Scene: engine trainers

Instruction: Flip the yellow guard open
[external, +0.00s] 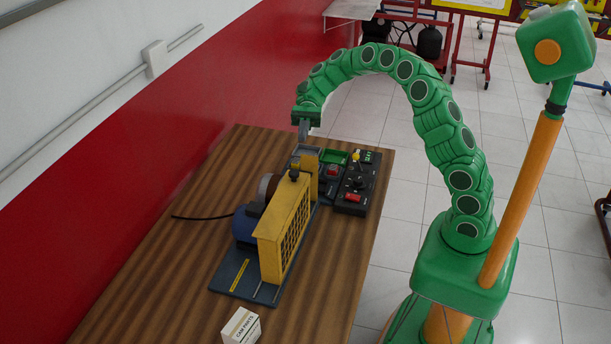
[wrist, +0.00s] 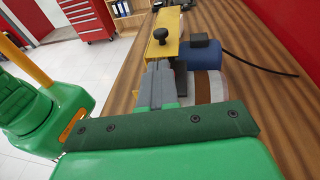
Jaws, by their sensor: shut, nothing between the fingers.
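The yellow guard (external: 285,232) stands on a dark base on the wooden table, its mesh side facing right. It also shows in the wrist view (wrist: 169,22). A black knob (external: 294,174) sits on its top edge near the far end, and shows in the wrist view (wrist: 160,35). My gripper (external: 304,133) points down above the far end of the machine. In the wrist view its grey fingers (wrist: 161,72) are together and empty, in line with the knob and apart from it. The guard's hinge cannot be made out.
A blue motor (external: 247,223) with a black cable sits beside the guard on the left. A black control box (external: 353,185) with switches stands to the right. A small white carton (external: 242,326) lies near the front.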

